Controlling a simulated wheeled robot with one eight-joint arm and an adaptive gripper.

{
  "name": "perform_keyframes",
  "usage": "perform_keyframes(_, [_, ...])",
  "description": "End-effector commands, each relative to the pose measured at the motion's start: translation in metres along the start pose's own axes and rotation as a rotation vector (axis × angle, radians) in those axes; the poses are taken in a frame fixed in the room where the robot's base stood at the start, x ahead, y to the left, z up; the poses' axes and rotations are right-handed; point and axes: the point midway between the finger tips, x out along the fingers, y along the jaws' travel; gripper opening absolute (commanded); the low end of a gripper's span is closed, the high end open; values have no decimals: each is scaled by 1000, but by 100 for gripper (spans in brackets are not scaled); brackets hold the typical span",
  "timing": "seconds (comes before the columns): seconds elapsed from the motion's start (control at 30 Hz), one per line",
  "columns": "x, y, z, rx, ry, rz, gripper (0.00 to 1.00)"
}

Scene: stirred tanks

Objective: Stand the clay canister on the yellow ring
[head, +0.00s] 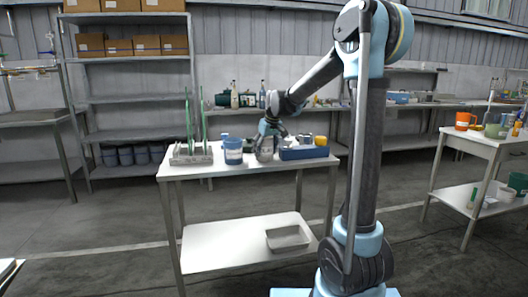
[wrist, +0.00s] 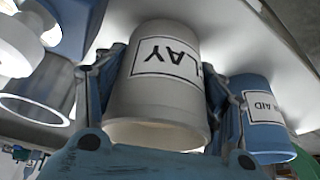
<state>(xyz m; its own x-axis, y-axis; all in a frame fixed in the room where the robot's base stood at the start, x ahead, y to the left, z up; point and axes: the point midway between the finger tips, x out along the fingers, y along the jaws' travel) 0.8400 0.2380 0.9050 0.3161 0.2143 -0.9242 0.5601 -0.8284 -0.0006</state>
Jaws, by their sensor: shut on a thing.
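The clay canister is a pale grey cylinder with a white label; in the wrist view (wrist: 165,95) its label reads "LAY" upside down. In the head view the canister (head: 265,154) is at the white table's top, between a blue canister and a blue bin. My gripper (wrist: 160,88) has one finger on each side of the canister and is shut on it. In the head view my gripper (head: 268,138) comes from above right and partly covers it. I cannot tell whether its base touches the table. I cannot make out the yellow ring in either view.
A blue canister (head: 233,151), labelled "AID" in the wrist view (wrist: 262,115), stands close beside it. A grey rack (head: 191,158) with upright green rods stands left. A blue bin (head: 304,153) holding several things, one yellow, stands right. Another table (head: 480,140) is at far right.

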Motion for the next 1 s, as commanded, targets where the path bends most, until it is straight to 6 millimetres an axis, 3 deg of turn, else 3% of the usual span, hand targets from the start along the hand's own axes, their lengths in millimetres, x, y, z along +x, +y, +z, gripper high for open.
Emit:
perform_keyframes(0.2, [3,0,1,0,0,0,26])
perform_keyframes(0.23, [3,0,1,0,0,0,72])
perform_keyframes(0.3, [3,0,1,0,0,0,85])
perform_keyframes(0.73, [2,0,2,0,0,0,85])
perform_keyframes(1.0, [-33,-2,1,0,0,0,85])
